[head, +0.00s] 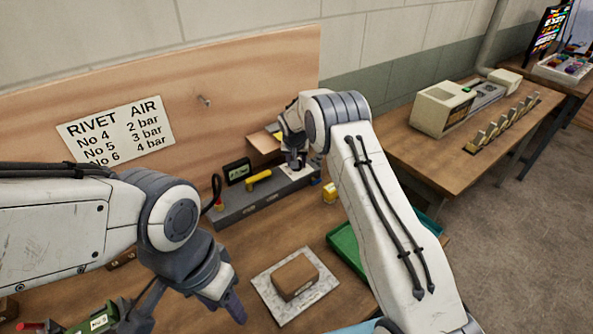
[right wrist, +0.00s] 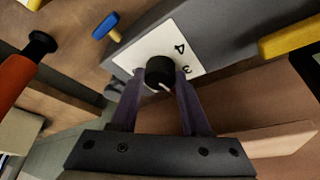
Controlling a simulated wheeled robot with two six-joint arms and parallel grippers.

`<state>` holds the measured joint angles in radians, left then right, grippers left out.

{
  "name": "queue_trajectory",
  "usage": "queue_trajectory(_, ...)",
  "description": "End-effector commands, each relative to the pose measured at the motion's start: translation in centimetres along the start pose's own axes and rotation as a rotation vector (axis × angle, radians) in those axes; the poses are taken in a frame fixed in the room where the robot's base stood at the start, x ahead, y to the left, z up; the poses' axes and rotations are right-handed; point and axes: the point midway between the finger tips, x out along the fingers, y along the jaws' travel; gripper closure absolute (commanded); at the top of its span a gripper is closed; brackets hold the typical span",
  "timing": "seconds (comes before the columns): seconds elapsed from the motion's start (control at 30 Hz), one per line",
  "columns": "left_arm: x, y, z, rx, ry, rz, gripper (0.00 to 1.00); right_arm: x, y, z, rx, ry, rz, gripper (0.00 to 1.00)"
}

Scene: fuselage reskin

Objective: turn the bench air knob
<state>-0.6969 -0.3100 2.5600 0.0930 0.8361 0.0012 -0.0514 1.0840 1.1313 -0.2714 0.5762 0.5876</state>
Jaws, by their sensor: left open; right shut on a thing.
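The bench air knob (right wrist: 160,72) is a small black round knob with a white pointer mark, on a white dial plate (right wrist: 190,50) whose digits 4 and 3 show. My right gripper (right wrist: 159,80) is shut on it, one finger on each side. In the head view the right gripper (head: 295,160) is at the right end of the grey air panel (head: 255,203) and hides the knob; part of the dial plate shows below it. My left gripper (head: 235,310) is open and points down over the front of the bench, apart from the panel.
A placard (head: 115,130) lists rivet numbers and air pressures: 2, 3 and 4 bar. A yellow lever (head: 258,180) and a dark display (head: 237,171) are left of the right gripper. A brown block (head: 295,277) lies on a pale plate, left of a green tray (head: 347,250).

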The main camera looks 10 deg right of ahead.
Motion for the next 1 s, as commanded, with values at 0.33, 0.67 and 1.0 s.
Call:
queue_trajectory(0.33,3.1,-0.2,0.2,0.002,0.0,0.0,0.5,0.2,-0.1,0.1,0.148,-0.001,0.059,1.0)
queue_trajectory(0.67,3.5,-0.2,0.2,0.002,0.0,0.0,0.5,0.0,-0.1,0.0,0.18,-0.002,0.073,1.0)
queue_trajectory(1.0,3.4,-0.2,0.2,0.002,0.0,0.0,0.5,0.0,-0.1,0.0,0.18,-0.003,0.072,0.23)
